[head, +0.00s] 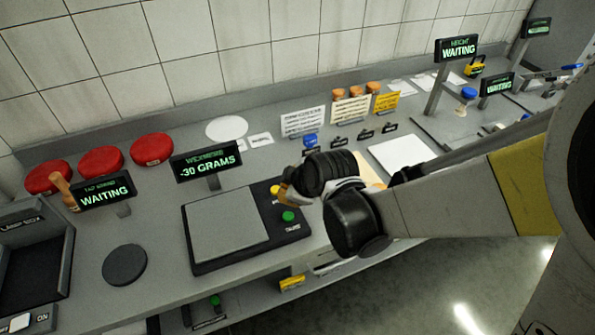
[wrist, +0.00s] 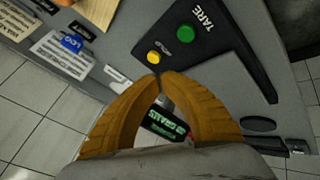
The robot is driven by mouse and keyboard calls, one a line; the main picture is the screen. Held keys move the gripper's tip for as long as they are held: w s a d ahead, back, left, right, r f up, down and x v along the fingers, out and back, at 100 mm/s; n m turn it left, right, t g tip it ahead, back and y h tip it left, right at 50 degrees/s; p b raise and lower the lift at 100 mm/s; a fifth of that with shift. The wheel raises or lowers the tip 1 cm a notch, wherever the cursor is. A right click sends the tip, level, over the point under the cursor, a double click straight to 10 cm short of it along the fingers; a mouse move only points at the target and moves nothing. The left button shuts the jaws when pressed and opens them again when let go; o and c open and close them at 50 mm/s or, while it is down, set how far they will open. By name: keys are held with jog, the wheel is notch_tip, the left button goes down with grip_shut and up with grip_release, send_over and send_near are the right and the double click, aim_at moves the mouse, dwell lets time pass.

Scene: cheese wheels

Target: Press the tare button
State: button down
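The weighing scale (head: 229,224) has a grey plate and a black control strip on its right side. On the strip is a round green button (head: 288,216) with the label TARE beside it, and a smaller yellow button (head: 275,190). The wrist view shows the green button (wrist: 187,32) and yellow button (wrist: 154,58) clearly. My gripper (wrist: 162,75) has its orange fingertips together and nothing visible between them. In the wrist picture the tips appear just below the yellow button, with the green button farther up. In the head view my gripper (head: 286,187) covers part of the strip's far end.
A display (head: 206,160) behind the scale reads -30 GRAMS. Red cheese wheels (head: 101,162) sit at the back left, and a dark disc (head: 124,265) lies left of the scale. Signs and small jars (head: 355,92) stand along the back. Bare counter shows in front of the scale.

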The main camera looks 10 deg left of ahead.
aim_at(287, 212)
notch_tip(287, 212, down, 7)
jog(key=b, duration=0.5)
dwell(1.2)
jog(key=shift+f+b, duration=0.35)
jog(key=shift+b, duration=0.2)
jog(key=shift+f+b, duration=0.4)
jog(key=shift+r, duration=0.15)
dwell(0.5)
jog(key=shift+r+p, duration=0.65)
jog(key=shift+r, duration=0.05)
jog(key=shift+r, duration=0.1)
notch_tip(287, 212, up, 5)
jog(key=p, duration=0.4)
